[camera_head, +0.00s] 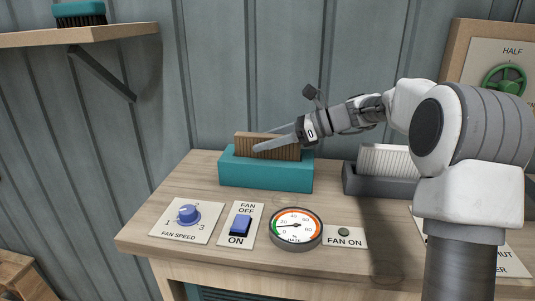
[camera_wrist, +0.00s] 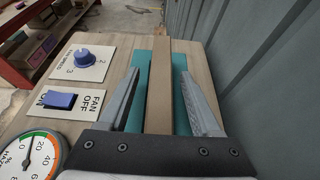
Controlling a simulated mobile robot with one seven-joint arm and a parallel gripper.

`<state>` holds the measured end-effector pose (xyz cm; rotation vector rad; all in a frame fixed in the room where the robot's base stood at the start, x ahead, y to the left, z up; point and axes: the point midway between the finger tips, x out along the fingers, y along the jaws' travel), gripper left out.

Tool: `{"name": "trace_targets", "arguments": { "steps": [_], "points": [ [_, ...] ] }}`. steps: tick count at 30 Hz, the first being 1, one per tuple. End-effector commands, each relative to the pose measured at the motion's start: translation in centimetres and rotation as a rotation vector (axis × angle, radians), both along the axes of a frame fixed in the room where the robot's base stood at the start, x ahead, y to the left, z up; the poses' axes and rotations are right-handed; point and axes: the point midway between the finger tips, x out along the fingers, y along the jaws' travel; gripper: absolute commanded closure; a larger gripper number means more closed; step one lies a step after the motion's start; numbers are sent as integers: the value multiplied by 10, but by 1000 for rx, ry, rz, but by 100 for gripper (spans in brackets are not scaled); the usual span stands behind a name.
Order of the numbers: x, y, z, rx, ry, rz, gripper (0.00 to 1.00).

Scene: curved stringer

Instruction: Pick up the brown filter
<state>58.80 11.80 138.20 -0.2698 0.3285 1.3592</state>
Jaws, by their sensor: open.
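The brown filter (camera_head: 266,146) is a pleated block standing upright in a teal holder (camera_head: 265,175) on the wooden bench. In the wrist view the filter (camera_wrist: 159,85) runs lengthwise between my fingers, with the teal holder (camera_wrist: 137,100) showing on both sides below it. My gripper (camera_head: 277,139) is open, with one finger on each side of the filter. In the wrist view my gripper (camera_wrist: 167,92) shows gaps between both fingers and the filter. The front finger hides part of the filter in the head view.
A white filter (camera_head: 388,160) stands in a dark grey holder (camera_head: 361,181) to the right, partly behind my arm. The fan speed knob (camera_head: 187,214), fan switch (camera_head: 241,224) and haze gauge (camera_head: 295,227) line the bench front. The panelled wall (camera_head: 240,60) is close behind.

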Motion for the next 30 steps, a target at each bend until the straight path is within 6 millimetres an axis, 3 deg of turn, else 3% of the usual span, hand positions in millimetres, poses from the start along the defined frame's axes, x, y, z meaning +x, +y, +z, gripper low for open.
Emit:
{"name": "trace_targets", "arguments": {
  "steps": [5,15,26,30],
  "points": [
    [0,0,0,0,0,0,37],
    [0,0,0,0,0,0,98],
    [0,0,1,0,-1,0,100],
    [0,0,9,-1,-5,1,100]
  ]
}}
